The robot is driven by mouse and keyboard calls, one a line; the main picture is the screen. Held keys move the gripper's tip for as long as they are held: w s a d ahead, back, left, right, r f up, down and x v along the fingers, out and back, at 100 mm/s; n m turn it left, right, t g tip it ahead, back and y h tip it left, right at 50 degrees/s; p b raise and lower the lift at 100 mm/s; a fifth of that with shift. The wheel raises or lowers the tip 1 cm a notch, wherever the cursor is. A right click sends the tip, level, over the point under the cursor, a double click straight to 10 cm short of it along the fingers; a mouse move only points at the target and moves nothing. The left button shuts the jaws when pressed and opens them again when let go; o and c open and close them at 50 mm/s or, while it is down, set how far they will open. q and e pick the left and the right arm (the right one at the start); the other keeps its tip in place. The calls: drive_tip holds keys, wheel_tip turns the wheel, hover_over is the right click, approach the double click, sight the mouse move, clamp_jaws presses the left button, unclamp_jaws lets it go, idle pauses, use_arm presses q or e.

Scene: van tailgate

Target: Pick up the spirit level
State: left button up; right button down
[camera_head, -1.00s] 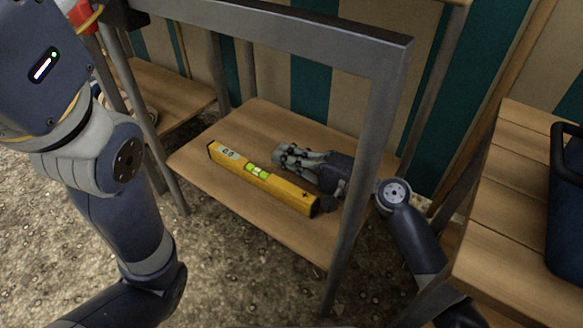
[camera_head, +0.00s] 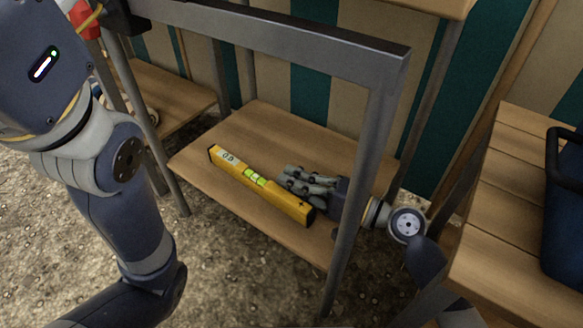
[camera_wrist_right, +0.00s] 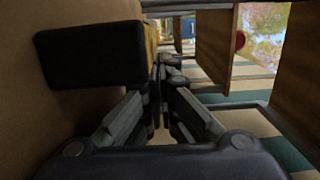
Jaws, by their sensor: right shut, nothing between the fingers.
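The yellow spirit level (camera_head: 238,181) lies on a low wooden shelf (camera_head: 235,125), slanting from upper left to lower right, with a small display and a green vial on its top. My right gripper (camera_head: 288,180) is shut and empty, low over the shelf along the far right side of the level. In the right wrist view the shut fingers (camera_wrist_right: 165,75) are beside the level's black end (camera_wrist_right: 90,55), which looms close on the left. Whether they touch it I cannot tell. My left arm shows at the left, but its gripper is out of view.
A grey metal frame (camera_head: 365,150) stands around the shelf, its upright post crossing in front of my right wrist. A slatted wooden surface (camera_head: 480,240) with a dark blue container (camera_head: 565,215) stands at the right. Gravelly ground (camera_head: 230,270) lies in front.

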drive_tip(key=shift+s+d+r, duration=0.1)
drive_tip(key=shift+s, duration=0.4)
drive_tip(key=v, duration=1.2)
